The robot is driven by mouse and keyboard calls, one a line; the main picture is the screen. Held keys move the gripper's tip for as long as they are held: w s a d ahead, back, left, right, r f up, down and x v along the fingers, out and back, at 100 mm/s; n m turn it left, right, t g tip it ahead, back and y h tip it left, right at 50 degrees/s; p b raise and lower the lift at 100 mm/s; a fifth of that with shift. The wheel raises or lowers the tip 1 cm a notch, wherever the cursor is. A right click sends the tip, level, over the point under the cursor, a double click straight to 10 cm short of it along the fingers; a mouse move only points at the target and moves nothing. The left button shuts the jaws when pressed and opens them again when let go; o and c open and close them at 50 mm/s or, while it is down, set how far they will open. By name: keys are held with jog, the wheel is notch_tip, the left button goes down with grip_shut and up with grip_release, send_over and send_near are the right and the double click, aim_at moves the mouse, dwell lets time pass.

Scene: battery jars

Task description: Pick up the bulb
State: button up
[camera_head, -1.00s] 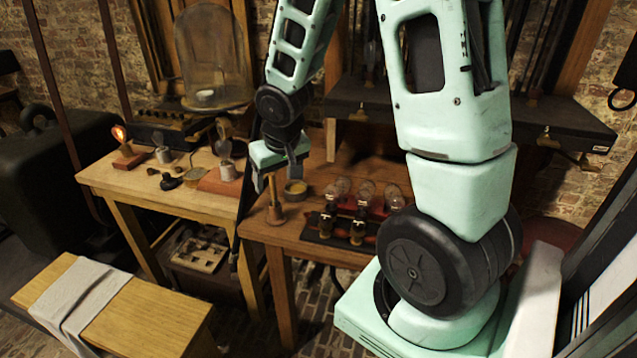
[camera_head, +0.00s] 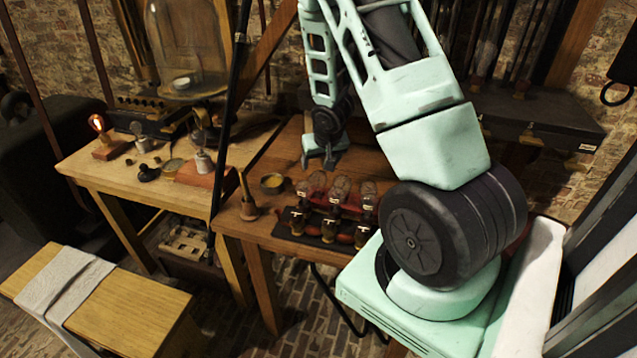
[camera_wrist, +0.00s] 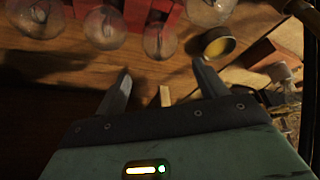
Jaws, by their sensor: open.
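Several clear glass bulbs (camera_head: 340,187) stand in a row in a red holder (camera_head: 318,181) on the right wooden table; which one the task means I cannot tell. In the wrist view the bulbs line the top edge, with one bulb (camera_wrist: 160,41) closest to the jaws and another (camera_wrist: 105,28) left of it. The red holder (camera_wrist: 140,15) shows behind them. My gripper (camera_head: 322,163) hangs over the table, just behind the bulbs in the head view. In the wrist view its two fingers (camera_wrist: 162,76) are apart, with nothing between them, and touch no bulb.
A round tin with yellow contents (camera_head: 272,183) and a wooden-handled tool (camera_head: 249,200) stand left of the bulbs. Dark jars with brass tops (camera_head: 328,229) stand in front. A lit bulb (camera_head: 97,123) and a glass dome (camera_head: 185,45) are on the left table.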

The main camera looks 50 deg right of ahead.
aim_at(317, 174)
jog(key=shift+a+p+x, duration=0.15)
jog(key=shift+p+x, duration=0.3)
jog(key=shift+x, duration=1.25)
jog(key=shift+a+p+x, duration=0.2)
jog(key=shift+p+x, duration=0.25)
jog(key=shift+x, duration=1.2)
jog(key=shift+s+f, duration=0.15)
jog(key=c, duration=1.2)
